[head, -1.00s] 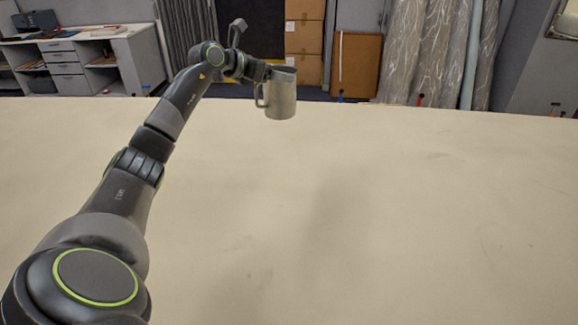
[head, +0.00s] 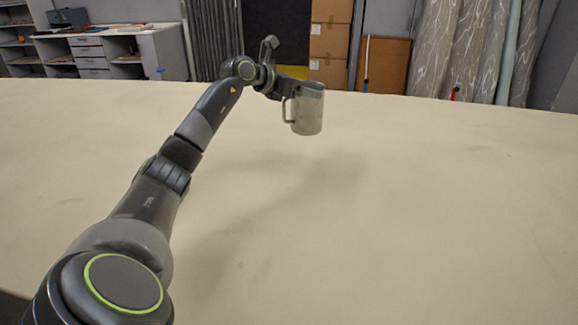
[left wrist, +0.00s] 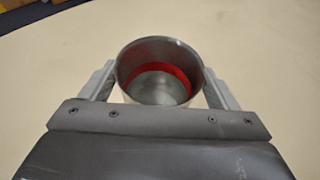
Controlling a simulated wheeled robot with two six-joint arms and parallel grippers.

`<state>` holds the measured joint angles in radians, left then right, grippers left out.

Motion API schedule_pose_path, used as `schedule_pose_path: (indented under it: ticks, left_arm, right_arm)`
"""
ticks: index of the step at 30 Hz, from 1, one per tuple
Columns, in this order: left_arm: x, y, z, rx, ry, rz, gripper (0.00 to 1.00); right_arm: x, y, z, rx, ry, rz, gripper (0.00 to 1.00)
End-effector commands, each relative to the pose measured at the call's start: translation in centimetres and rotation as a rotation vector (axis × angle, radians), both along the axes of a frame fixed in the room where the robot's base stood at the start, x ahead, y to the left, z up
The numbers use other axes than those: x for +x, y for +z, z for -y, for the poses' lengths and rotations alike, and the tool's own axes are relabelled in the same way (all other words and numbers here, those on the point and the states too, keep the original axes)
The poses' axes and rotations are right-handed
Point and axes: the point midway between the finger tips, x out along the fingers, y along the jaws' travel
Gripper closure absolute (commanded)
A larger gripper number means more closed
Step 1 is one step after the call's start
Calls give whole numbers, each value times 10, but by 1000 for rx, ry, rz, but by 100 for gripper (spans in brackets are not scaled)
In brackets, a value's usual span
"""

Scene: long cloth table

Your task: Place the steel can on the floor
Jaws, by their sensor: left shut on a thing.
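The steel can (head: 308,112) is a grey metal mug with a handle on its left side. It is upright at the end of my outstretched left arm, held above the far part of the cloth table (head: 400,220). My left gripper (head: 290,92) is shut on it. In the left wrist view the can (left wrist: 160,88) sits between the two fingers of the gripper (left wrist: 160,75). I look down into its open top; a red band runs around the inside and it looks empty. The floor under the table is hidden. My right gripper is not in view.
The table top is bare and wide. Beyond its far edge stand stacked cardboard boxes (head: 329,40), a brown board (head: 386,65), rolls of patterned fabric (head: 450,45) and, at the left, a grey desk with drawers (head: 92,52).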

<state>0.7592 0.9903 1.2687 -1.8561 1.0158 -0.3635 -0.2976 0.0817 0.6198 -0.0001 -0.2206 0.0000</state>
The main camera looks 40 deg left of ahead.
Motion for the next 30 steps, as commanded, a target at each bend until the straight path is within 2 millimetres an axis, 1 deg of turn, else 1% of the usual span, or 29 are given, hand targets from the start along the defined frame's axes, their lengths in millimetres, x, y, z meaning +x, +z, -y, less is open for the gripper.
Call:
schedule_pose_path:
  ticks: [1, 3, 5, 10, 13, 19, 25, 27, 30]
  left_arm:
    - [0, -6, 0, 0, 0, 2, 61]
    - [0, -10, 0, 0, 0, 2, 61]
    - [0, -17, 0, -1, 0, 0, 61]
    - [0, -48, 0, -2, 0, -3, 61]
    - [0, -62, 0, -2, 0, -2, 61]
    - [0, -78, 1, -2, -1, 1, 61]
    - [0, -105, 0, -1, 0, 0, 61]
    - [0, -108, 0, 0, 0, 1, 61]
    - [0, -108, 0, 1, 1, 2, 61]
  right_arm:
    - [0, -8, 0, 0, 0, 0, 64]
    - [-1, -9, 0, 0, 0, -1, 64]
    - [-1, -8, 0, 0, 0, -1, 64]
    - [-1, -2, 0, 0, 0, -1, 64]
    - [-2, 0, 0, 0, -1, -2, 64]
    - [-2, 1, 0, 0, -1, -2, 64]
    - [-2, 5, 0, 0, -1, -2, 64]
    - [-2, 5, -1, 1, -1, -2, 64]
    - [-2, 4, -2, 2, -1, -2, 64]
